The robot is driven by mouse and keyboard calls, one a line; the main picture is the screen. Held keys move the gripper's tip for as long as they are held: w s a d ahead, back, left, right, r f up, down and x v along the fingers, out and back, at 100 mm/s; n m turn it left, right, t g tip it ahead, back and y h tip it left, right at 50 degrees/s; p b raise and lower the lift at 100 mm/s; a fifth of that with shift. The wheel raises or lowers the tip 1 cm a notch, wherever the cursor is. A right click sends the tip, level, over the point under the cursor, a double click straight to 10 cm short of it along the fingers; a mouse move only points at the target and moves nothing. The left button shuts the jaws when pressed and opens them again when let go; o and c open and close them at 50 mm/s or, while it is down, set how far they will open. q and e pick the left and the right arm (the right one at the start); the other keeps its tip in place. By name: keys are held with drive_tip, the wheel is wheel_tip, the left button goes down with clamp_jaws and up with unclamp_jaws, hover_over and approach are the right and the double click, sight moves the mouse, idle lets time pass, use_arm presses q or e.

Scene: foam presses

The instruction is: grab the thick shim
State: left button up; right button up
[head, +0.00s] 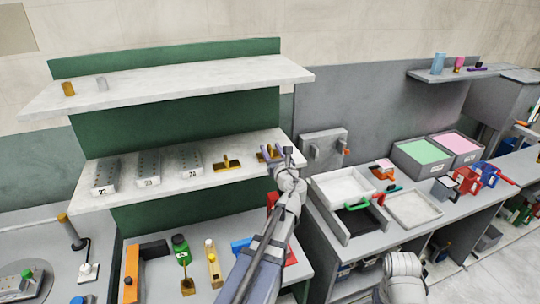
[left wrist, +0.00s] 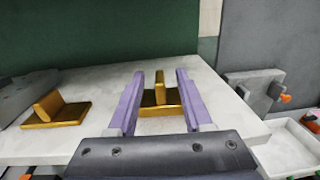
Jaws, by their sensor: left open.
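Two brass-coloured pieces, each a flat plate with an upright fin, stand on the lower white shelf. One brass piece (head: 227,163) is left of my left gripper (head: 270,154); it also shows at the left of the left wrist view (left wrist: 55,112). The other brass piece (left wrist: 160,96) is between the purple fingers of my left gripper (left wrist: 160,76), with gaps on both sides of its fin. The gripper is open and holds nothing. I cannot tell for certain which piece is the thick shim. My right gripper is out of view.
Several numbered grey blocks (head: 148,169) stand in a row left on the lower shelf (head: 215,180). An upper shelf (head: 170,85) hangs above it. A wall-mounted grey fixture (head: 323,146) is right of the shelf, with a white tray (head: 342,187) below on the bench.

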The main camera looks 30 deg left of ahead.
use_arm(q)
drive_tip(key=shift+x, duration=0.9)
clamp_jaws()
idle(0.7)
